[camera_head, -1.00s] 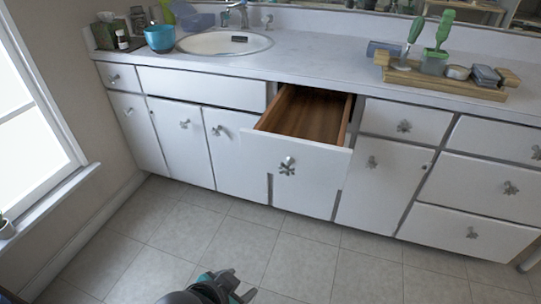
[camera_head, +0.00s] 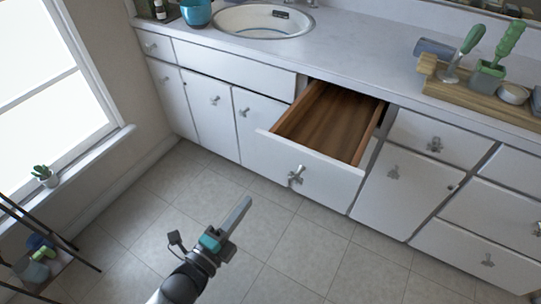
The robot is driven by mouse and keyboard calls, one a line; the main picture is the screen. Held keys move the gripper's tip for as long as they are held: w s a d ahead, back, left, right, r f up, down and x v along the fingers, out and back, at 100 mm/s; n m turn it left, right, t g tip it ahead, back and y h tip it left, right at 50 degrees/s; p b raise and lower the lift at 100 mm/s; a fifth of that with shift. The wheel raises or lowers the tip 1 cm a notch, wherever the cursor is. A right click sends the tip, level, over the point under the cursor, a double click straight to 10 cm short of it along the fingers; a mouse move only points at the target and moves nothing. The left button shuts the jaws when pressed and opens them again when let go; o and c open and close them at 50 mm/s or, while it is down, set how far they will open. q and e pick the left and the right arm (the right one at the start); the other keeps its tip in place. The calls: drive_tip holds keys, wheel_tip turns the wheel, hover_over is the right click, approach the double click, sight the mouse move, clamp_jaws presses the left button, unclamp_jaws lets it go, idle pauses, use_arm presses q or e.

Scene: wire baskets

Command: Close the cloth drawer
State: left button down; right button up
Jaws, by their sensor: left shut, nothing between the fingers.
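The drawer (camera_head: 314,168) is pulled out of the white cabinet below the counter, with a brown wooden inside that looks empty. Its white front has a metal knob (camera_head: 296,176). My left gripper (camera_head: 240,214) is at the lower middle of the view, in front of and to the left of the drawer, above the tiled floor. Its fingers are together with nothing between them, and it is apart from the drawer front. My right gripper is not in view.
The counter (camera_head: 350,66) holds a sink (camera_head: 262,20), a blue cup (camera_head: 196,12) and a wooden tray (camera_head: 470,101) with brushes. A dark rack (camera_head: 50,255) stands at the lower left by the window. The tiled floor (camera_head: 290,255) before the cabinet is clear.

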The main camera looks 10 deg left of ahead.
use_arm(q)
drive_tip(key=b, duration=0.4)
approach(280, 158)
drive_tip(key=x, duration=0.4)
drive_tip(key=shift+w+d+f, duration=0.1)
drive_tip(key=shift+w+d, duration=0.05)
drive_tip(key=shift+w, duration=0.1)
drive_tip(key=shift+b+x, duration=0.3)
drive_tip(key=shift+x, duration=0.85)
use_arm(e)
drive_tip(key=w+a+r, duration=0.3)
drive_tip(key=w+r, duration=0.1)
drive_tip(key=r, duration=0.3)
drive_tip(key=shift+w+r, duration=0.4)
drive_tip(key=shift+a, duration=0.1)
